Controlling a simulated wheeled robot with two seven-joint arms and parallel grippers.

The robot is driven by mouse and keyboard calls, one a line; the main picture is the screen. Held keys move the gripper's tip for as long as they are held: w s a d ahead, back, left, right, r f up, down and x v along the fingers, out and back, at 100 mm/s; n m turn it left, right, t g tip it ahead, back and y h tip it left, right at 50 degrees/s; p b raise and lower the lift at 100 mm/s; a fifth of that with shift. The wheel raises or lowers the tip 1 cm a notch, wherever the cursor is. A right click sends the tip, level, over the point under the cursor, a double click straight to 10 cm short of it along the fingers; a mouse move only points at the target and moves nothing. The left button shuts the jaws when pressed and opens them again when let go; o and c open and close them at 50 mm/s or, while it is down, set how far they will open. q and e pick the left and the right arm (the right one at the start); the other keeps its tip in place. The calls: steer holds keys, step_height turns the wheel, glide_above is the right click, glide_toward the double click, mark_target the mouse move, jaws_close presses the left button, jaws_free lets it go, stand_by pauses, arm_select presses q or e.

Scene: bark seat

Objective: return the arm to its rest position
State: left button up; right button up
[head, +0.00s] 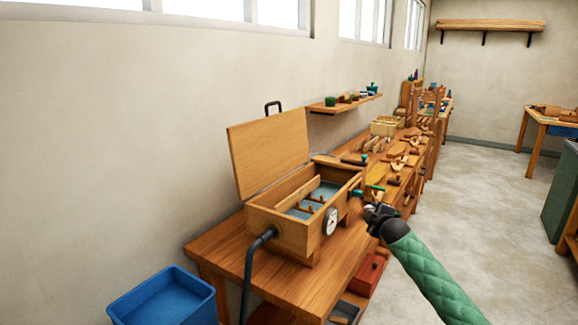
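My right arm comes in from the lower right in a green quilted sleeve. Its dark gripper (374,218) is at the front right of the wooden box (283,232), close to the green-handled fitting (373,188) on the box's right end. I cannot tell whether it touches the box or whether its fingers are open; they are small and dark. I see nothing clearly held in it. My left arm and gripper are out of view.
The box stands on a long wooden bench (222,246) with its lid (268,152) raised. A gauge (331,221) and a dark hose (254,262) are on it. Tools line the bench behind. A blue bin (163,299) is at lower left.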

steer(key=s+a+m+g+h, duration=0.1)
steer(key=s+a+m+g, duration=0.1)
steer(key=s+a+m, duration=0.3)
steer(key=s+m+g+h, duration=0.1)
steer(key=s+m, duration=0.1)
steer(key=s, duration=0.5)
steer(key=s+a+f+m+g, duration=0.1)
steer(key=s+a+f+g, duration=0.2)
steer(key=s+f, duration=1)
steer(key=s+a+f+m+g+y, duration=0.1)
steer(key=s+a+f+g, duration=0.3)
steer(key=s+f, duration=0.8)
steer(key=s+a+f+m+g+y, duration=0.1)
steer(key=s+a+f+m+g, duration=0.2)
steer(key=s+f, duration=1)
steer(key=s+a+g, duration=0.1)
steer(key=s, duration=1.7)
steer(key=shift+s+f, duration=0.2)
steer(key=shift+f, duration=0.15)
